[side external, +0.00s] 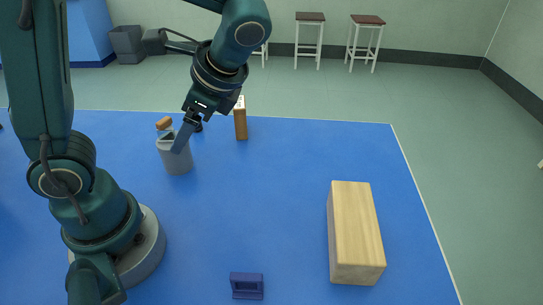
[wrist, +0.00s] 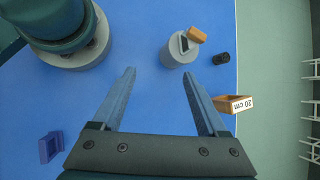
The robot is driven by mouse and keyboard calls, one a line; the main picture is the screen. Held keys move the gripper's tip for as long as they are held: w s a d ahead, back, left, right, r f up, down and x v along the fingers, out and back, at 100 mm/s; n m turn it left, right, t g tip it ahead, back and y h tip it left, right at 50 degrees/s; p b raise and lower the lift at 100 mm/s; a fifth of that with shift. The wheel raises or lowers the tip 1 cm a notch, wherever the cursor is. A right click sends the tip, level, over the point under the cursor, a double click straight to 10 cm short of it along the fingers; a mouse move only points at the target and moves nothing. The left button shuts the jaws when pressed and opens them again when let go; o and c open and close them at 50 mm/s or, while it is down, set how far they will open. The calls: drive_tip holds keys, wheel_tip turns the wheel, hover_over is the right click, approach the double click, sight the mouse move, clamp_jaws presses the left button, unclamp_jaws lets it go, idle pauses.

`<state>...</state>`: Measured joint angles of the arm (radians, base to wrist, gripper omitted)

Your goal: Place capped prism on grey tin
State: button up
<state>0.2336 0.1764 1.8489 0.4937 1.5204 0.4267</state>
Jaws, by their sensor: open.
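The grey tin (side external: 176,160) stands upright on the blue table; it also shows in the wrist view (wrist: 172,59). A small piece with a dark face (wrist: 184,43) sits on the tin's top, with an orange-brown block (wrist: 196,35) against it. Together they look like the capped prism, seen in the side view (side external: 164,123); whether the orange part touches the tin I cannot tell. My gripper (wrist: 158,72) is open, with nothing between its fingers. In the side view its finger (side external: 183,138) overlaps the tin and hides part of it.
A small black cylinder (wrist: 221,58) stands near the tin. An orange-brown box marked 20 cm (wrist: 234,103) is close by and also shows in the side view (side external: 241,120). A pale wooden block (side external: 355,235) and dark blue bracket (side external: 246,285) lie nearer the front. The table's middle is clear.

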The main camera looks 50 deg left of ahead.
drive_tip(key=s+d+r+n+t+h, duration=0.1)
drive_tip(key=d+n+t+h, duration=0.5)
drive_tip(key=n+t, duration=0.2)
drive_tip(key=shift+s+d+r+n+h, duration=0.3)
drive_tip(key=shift+s+d+r+n, duration=0.1)
drive_tip(key=shift+n, duration=0.1)
